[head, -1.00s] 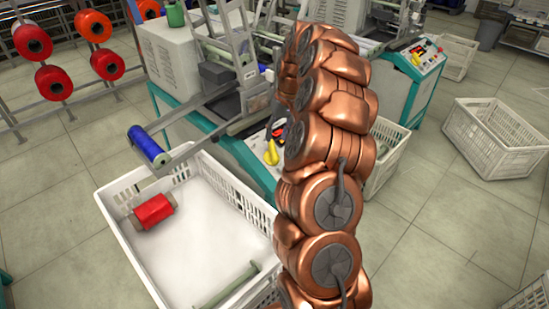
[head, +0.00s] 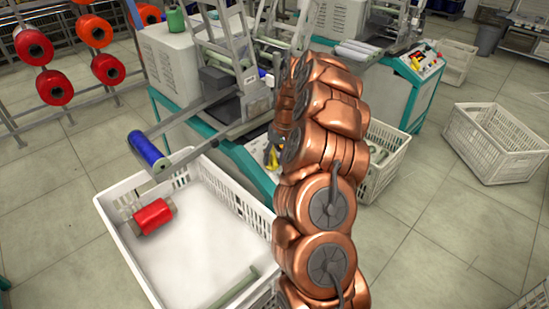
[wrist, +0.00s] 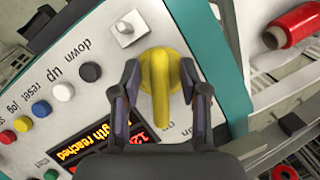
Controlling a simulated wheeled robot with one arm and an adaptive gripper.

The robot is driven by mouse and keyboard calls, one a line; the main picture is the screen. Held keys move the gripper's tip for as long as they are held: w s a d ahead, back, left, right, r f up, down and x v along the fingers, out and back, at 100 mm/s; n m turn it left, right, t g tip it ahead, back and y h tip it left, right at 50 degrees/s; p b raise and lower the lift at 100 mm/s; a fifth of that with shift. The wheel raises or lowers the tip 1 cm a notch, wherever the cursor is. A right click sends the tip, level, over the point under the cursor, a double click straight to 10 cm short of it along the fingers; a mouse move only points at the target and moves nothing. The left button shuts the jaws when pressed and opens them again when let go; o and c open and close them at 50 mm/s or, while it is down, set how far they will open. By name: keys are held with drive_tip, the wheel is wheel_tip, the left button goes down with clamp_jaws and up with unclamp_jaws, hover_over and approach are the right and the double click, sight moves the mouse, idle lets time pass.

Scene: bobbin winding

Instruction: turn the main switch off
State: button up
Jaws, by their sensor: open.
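The main switch is a yellow rotary knob (wrist: 160,82) on the light control panel (wrist: 65,140) in the wrist view. Its raised grip bar runs nearly straight up and down in the picture. My gripper (wrist: 159,68) is open, with one dark finger on each side of the knob. I cannot tell whether either finger touches it. Lettering beside the knob is partly covered by the fingers and only partly readable. In the head view the knob (head: 273,154) is small, and my copper arm hides most of the gripper.
Push buttons, including a black one (wrist: 90,71), and a lit display (wrist: 108,145) sit close to the knob. A white crate (head: 120,235) with a red bobbin (head: 153,216) stands beside the machine. A blue bobbin (head: 148,150) is on the machine's arm.

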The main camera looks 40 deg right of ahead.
clamp_jaws()
drive_tip(key=shift+n, duration=0.3)
idle(0.3)
drive_tip(key=n+h+b, duration=0.1)
drive_tip(key=n+h, duration=0.1)
drive_tip(key=n, duration=0.2)
drive_tip(key=shift+n, duration=0.4)
drive_tip(key=shift+a+r+n+h, duration=0.1)
drive_tip(key=shift+n+h, duration=0.4)
drive_tip(key=shift+n, duration=0.7)
drive_tip(key=shift+n+t+h, duration=0.3)
drive_tip(key=shift+n+h, duration=0.3)
drive_tip(key=shift+n, duration=1)
unclamp_jaws()
